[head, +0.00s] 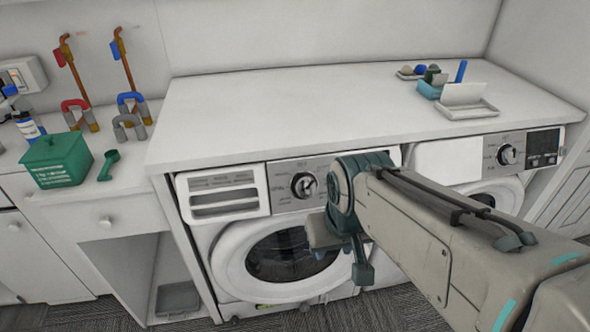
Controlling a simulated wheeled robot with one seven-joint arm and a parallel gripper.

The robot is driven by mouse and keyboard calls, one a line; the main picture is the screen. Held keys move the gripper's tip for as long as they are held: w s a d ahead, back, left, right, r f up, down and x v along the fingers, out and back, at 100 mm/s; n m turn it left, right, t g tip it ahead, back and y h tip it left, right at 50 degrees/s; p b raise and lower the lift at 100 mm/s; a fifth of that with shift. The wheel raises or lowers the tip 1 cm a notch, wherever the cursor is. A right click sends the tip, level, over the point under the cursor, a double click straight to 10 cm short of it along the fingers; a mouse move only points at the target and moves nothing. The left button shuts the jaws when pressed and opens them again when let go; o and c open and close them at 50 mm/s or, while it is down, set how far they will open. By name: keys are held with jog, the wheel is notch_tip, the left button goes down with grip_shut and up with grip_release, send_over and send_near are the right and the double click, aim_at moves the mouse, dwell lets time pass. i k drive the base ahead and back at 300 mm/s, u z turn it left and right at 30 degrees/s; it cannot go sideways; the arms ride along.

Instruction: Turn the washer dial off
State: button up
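Two white front-loading machines stand under the counter. The left machine (232,245) has a round dark dial (303,185) with a light pointer on its silver panel, and a round glass door below. The right machine (447,161) has a similar dial (507,154) beside a dark display. I cannot tell for sure which one is the washer. My gripper (342,252) is in front of the left machine, below and right of its dial and apart from it in the picture. My arm hides part of both machines, and the fingers are too unclear to read.
The white counter (270,120) is mostly clear and overhangs the panels. A tray (468,111) and a blue box (431,89) sit at its back right. A green bin (56,160) and a green scoop (109,165) sit on the left cabinet.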

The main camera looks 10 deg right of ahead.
aim_at(305, 186)
jog(key=k, duration=1.2)
jog(key=u, duration=0.75)
jog(key=i, duration=1.4)
jog(key=z, duration=0.8)
